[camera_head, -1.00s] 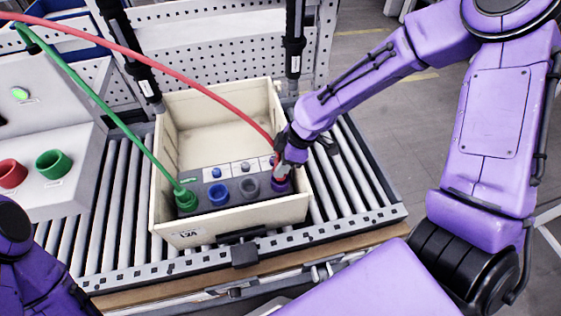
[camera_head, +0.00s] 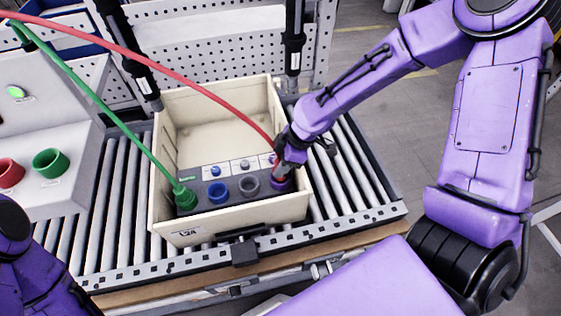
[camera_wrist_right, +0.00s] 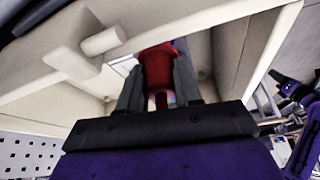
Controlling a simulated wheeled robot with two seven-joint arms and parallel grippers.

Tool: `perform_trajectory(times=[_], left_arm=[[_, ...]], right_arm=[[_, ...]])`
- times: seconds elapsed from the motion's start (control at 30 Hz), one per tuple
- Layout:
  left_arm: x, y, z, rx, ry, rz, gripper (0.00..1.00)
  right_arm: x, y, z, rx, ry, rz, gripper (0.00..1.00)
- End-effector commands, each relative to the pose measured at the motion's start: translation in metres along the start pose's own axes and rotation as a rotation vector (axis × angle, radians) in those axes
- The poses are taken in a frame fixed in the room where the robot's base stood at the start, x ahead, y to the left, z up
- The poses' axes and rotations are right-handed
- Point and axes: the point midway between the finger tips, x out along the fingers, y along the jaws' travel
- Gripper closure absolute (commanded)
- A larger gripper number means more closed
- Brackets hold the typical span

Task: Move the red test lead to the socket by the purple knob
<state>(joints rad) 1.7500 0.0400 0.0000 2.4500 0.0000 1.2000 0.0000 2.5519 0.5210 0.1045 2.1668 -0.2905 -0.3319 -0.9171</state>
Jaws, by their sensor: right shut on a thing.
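The red test lead (camera_head: 215,97) arches in from the upper left to my right gripper (camera_head: 281,168). My right gripper is shut on its red plug (camera_wrist_right: 158,66), which shows between the fingers in the right wrist view. The gripper is at the purple socket (camera_head: 280,184), rightmost in the row at the front of the cream bin. The plug's tip is at this socket, but the fingers hide how deep it sits. A green lead (camera_head: 105,110) ends in the green socket (camera_head: 185,199) at the row's left. My left gripper is out of view.
The cream bin (camera_head: 215,235) stands on a roller conveyor (camera_head: 355,170). Between the end sockets are a blue socket (camera_head: 218,192) and a grey socket (camera_head: 249,186). A grey panel at left has red and green round fittings (camera_head: 50,163) and a lit green lamp (camera_head: 16,92).

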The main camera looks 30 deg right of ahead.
Motion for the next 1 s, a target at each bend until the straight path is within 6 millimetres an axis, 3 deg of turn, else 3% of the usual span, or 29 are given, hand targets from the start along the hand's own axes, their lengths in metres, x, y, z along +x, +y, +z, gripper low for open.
perform_trajectory(times=[1.0], left_arm=[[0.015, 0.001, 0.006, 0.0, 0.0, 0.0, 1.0]], right_arm=[[0.026, 0.0, 0.011, -0.001, 0.0, 0.0, 0.98]])
